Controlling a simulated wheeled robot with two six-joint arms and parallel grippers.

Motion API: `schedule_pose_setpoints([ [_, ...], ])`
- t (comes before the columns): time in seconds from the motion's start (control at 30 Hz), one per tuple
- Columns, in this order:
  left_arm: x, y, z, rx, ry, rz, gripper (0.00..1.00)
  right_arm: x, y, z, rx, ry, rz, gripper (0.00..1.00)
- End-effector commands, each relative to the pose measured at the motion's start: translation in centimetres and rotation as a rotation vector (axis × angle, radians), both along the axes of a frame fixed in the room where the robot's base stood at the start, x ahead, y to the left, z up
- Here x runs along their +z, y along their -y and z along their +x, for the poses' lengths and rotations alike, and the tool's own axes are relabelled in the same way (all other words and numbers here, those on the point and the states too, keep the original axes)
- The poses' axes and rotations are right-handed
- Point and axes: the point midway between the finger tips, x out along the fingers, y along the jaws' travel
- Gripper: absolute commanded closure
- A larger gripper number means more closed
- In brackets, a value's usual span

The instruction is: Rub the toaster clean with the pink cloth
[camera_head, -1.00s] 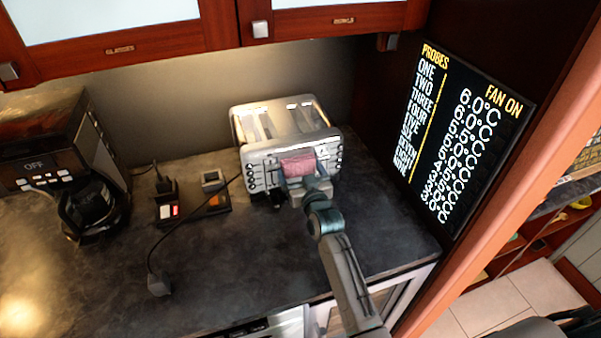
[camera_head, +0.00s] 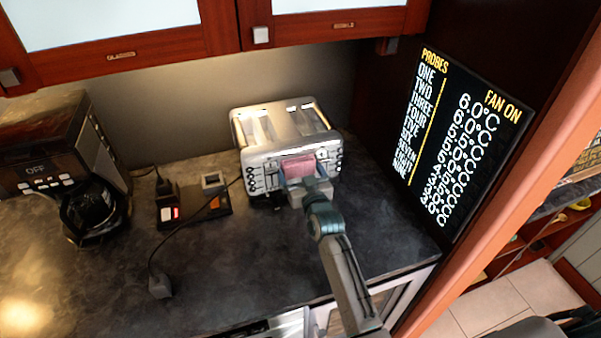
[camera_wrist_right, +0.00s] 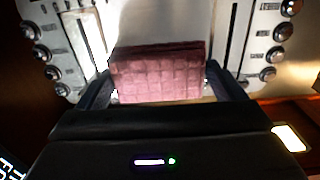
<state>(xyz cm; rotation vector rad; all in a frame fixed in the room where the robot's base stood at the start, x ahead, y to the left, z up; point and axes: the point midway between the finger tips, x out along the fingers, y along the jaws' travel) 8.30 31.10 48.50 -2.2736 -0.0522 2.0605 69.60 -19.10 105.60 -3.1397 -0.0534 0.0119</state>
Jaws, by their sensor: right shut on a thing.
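The silver toaster (camera_head: 285,128) stands on the dark counter against the back wall, its front with knobs facing me. My right gripper (camera_head: 301,178) is at the middle of the toaster's front and is shut on the folded pink cloth (camera_head: 299,167). In the right wrist view the pink cloth (camera_wrist_right: 160,75) sits between the two dark fingers, in front of the toaster's front panel (camera_wrist_right: 60,50) with its knobs on both sides. I cannot tell whether the cloth presses on the panel. My left gripper is not in view.
A coffee maker (camera_head: 60,150) with a glass pot stands at the left. A display (camera_head: 462,135) is at the right. The front counter is mostly clear.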

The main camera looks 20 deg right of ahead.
Motion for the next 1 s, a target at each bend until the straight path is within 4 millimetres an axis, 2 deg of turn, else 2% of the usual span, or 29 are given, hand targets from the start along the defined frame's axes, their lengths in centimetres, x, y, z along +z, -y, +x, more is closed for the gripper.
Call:
schedule_pose_setpoints([
  [0.03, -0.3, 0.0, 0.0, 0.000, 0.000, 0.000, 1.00, 0.7, 0.1, 0.2, -0.002, 0.023, 0.001, 0.39],
  [0.53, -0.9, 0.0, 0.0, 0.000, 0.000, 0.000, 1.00, -0.7, 0.1, 0.0, -0.001, 0.011, 0.000, 0.39],
  [0.83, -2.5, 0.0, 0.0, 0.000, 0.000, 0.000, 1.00, -2.7, 0.0, 0.1, -0.001, 0.008, -0.001, 0.39],
  [1.0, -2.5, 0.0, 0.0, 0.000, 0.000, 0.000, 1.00, -2.8, 0.0, 0.1, -0.001, 0.007, -0.001, 0.39],
])
